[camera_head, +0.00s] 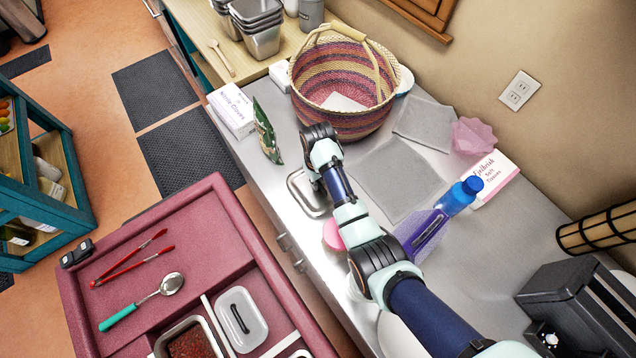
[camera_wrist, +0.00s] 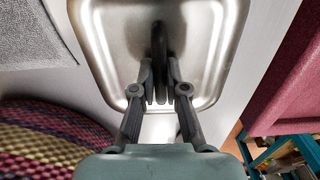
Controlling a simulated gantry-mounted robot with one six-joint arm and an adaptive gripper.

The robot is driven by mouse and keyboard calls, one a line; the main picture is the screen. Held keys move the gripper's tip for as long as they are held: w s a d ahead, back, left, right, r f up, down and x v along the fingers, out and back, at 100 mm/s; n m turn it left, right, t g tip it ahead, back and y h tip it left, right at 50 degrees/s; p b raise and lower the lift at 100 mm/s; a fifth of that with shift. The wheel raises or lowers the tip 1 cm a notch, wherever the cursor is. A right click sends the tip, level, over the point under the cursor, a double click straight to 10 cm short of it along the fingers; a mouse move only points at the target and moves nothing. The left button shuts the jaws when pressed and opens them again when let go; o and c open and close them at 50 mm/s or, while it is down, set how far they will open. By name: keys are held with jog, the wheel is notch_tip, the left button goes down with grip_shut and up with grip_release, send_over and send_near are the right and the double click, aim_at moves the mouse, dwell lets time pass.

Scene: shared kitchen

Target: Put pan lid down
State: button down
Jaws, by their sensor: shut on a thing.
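The pan lid (camera_head: 308,203) is a silvery, rounded-rectangular metal plate at the front edge of the steel counter (camera_head: 275,205). In the wrist view the lid (camera_wrist: 112,42) fills the upper middle, with a dark handle (camera_wrist: 159,48) standing on it. My gripper (camera_wrist: 164,97) is shut on this handle, with one finger on each side. In the head view my arm covers the lid's upper right part and the fingers are hidden. The lid lies close over or on the counter; I cannot tell whether it touches.
A striped woven basket (camera_head: 340,118), a glove box (camera_head: 232,110) and a green packet (camera_head: 266,132) stand beyond the lid. Grey cloths (camera_head: 392,180) lie to its right. A pink cart (camera_head: 150,222) with a spoon (camera_head: 172,284) and tongs stands at front left.

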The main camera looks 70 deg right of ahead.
jog(key=shift+f, duration=0.8)
jog(key=shift+f, duration=0.1)
jog(key=c, duration=1.2)
grip_release()
jog(key=shift+f, duration=0.1)
notch_tip(320, 180, up, 12)
jog(key=p, duration=0.1)
jog(key=shift+r, duration=0.2)
